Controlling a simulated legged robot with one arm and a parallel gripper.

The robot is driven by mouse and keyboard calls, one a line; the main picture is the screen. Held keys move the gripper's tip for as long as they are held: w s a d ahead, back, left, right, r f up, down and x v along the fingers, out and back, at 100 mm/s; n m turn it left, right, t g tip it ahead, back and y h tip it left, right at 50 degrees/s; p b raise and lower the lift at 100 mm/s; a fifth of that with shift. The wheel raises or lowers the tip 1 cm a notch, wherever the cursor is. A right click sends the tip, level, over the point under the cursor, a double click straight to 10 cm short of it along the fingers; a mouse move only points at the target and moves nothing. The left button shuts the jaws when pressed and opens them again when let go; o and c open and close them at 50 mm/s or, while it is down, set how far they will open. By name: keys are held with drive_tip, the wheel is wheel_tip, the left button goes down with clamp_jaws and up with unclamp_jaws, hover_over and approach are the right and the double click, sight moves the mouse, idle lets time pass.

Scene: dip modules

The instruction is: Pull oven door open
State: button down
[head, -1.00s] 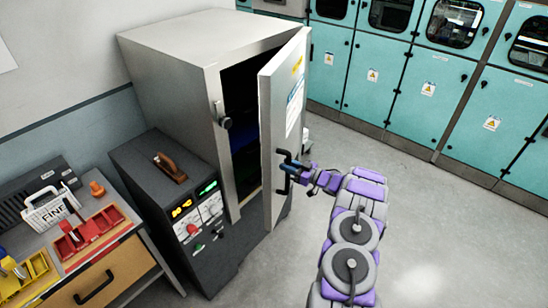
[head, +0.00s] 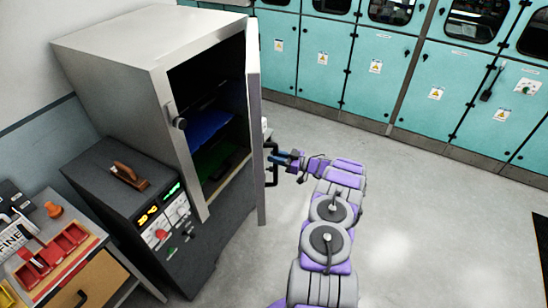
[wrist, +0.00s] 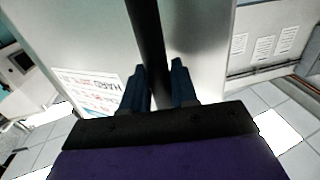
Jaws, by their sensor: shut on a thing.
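The oven (head: 115,60) is a tall grey metal cabinet at the left in the head view. Its door (head: 254,130) stands wide open, seen nearly edge-on, hinged at the far right side. Inside I see a blue tray (head: 207,127) and a green tray (head: 215,165). The black door handle (head: 271,165) is on the door's outer face. My gripper (head: 290,158) is at the handle and shut on it. In the wrist view the dark fingers (wrist: 160,85) sit on either side of the black handle bar (wrist: 150,50). The exact finger contact is hard to see.
A bench (head: 75,255) with red bins is at the lower left. Teal cabinets (head: 370,75) line the back. Open grey floor (head: 430,200) lies at the right.

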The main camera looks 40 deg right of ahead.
drive_tip(key=shift+d+r, duration=0.15)
drive_tip(key=shift+r, duration=0.05)
drive_tip(key=c, duration=1.2)
unclamp_jaws()
drive_tip(key=shift+w, duration=0.1)
drive_tip(key=shift+o, duration=0.8)
drive_tip(key=shift+f, duration=0.2)
drive_tip(key=shift+d, duration=0.1)
drive_tip(key=v, duration=1.7)
